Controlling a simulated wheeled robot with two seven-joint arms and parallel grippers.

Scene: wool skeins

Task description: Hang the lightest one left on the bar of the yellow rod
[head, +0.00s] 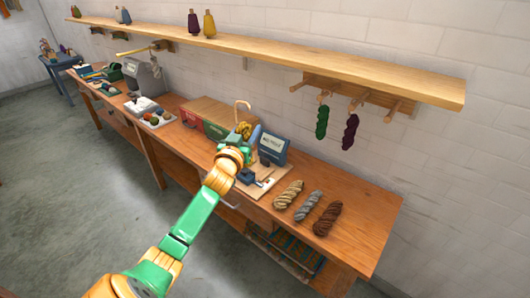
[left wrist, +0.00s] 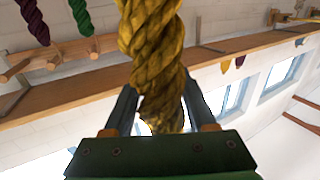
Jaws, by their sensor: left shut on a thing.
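My left gripper (head: 236,148) is shut on a mustard-yellow twisted skein (head: 245,130) and holds it above the bench. The skein also fills the upper middle of the left wrist view (left wrist: 153,45), between the fingers (left wrist: 160,115). A tan skein (head: 288,194), a grey skein (head: 308,206) and a dark brown skein (head: 327,219) lie side by side on the bench's right part. A yellow rod (head: 133,50) sticks out below the shelf at the far left; its bar looks empty. My right gripper is not in view.
A peg rack (head: 350,91) under the shelf (head: 330,60) holds a green skein (head: 322,121) and a purple skein (head: 350,131). Boxes and a blue device (head: 273,148) crowd the middle of the bench (head: 350,180).

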